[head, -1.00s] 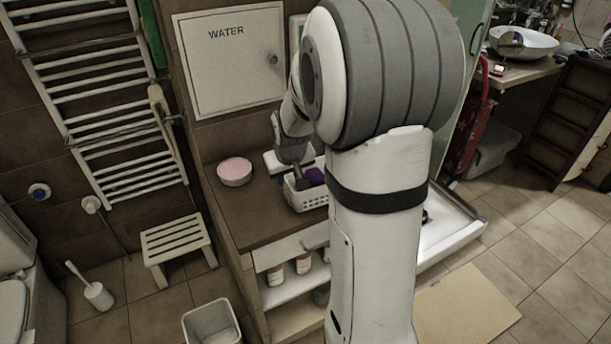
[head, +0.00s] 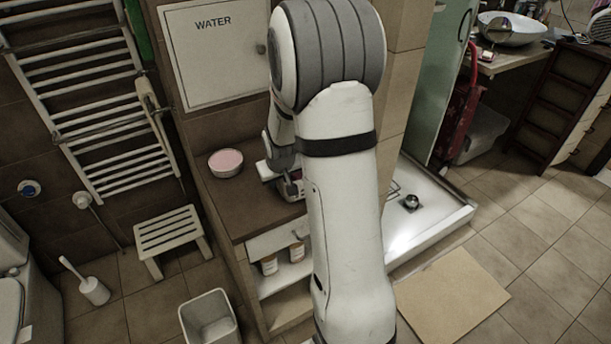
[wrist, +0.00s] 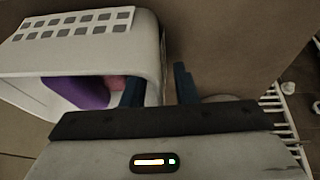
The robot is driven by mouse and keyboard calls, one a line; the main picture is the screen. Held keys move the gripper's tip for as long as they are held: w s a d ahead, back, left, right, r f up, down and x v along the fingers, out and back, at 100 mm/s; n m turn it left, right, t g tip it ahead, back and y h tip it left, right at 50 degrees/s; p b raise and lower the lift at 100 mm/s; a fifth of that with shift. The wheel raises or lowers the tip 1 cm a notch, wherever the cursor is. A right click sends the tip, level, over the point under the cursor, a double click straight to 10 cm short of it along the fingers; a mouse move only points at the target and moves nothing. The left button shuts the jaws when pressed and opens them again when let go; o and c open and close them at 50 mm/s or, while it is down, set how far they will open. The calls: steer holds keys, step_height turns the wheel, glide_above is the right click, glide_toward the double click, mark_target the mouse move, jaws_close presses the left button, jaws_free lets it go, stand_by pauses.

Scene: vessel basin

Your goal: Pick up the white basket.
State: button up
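The white basket (head: 293,190) stands on the brown counter (head: 232,213), mostly hidden by my arm in the head view. In the wrist view, the basket (wrist: 85,62) fills the left side, with rows of square holes in its wall and purple (wrist: 75,92) and pink (wrist: 117,84) items inside. My gripper (wrist: 160,88) is open at the basket's near wall. One dark finger is on the inner side and the other is outside, with a small gap between the wall and the outer finger. The gripper's fingers are hidden in the head view.
A pink-topped bowl (head: 225,162) stands on the counter left of the basket. A wall cabinet marked WATER (head: 215,60) is behind. Bottles (head: 270,265) stand on the shelf below. A stool (head: 170,235) and a bin (head: 208,318) are on the floor.

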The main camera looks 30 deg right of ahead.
jaws_close()
stand_by(0.3)
